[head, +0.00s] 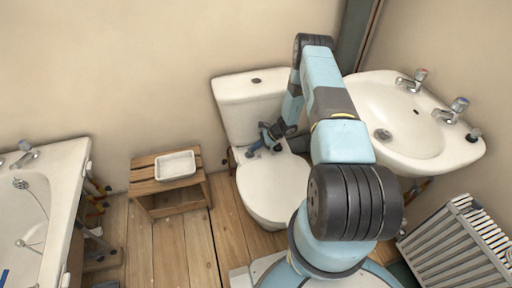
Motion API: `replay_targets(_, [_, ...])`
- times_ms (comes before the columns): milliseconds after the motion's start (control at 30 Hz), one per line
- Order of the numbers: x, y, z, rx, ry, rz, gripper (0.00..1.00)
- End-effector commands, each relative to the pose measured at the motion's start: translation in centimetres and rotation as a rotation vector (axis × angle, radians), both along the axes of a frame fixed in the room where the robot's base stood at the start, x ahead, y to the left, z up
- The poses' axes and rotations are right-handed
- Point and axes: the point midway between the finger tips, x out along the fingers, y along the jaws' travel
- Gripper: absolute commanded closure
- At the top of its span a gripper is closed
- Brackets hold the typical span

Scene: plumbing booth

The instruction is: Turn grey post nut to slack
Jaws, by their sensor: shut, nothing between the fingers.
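I cannot make out a grey post nut in the head view; it may be hidden or too small to tell. My gripper (262,138) is over the back of the toilet (265,195), just in front of the cistern. It is shut and holds nothing I can see. It is small in the picture, and my arm covers part of the toilet's right side. I cannot tell whether the gripper touches the toilet.
A wooden stool (140,187) with a white tray (176,155) stands left of the toilet. A bathtub (68,165) is at far left. Wooden floor (180,250) is clear between.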

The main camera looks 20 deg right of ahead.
Motion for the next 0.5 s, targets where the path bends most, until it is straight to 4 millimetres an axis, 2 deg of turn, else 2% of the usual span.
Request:
replay_targets(267, [-0.8,0.4,0.0,0.003,0.004,0.005,1.00])
replay_targets(500, [-0.8,-1.7,2.1,0.001,0.002,0.006,1.00])
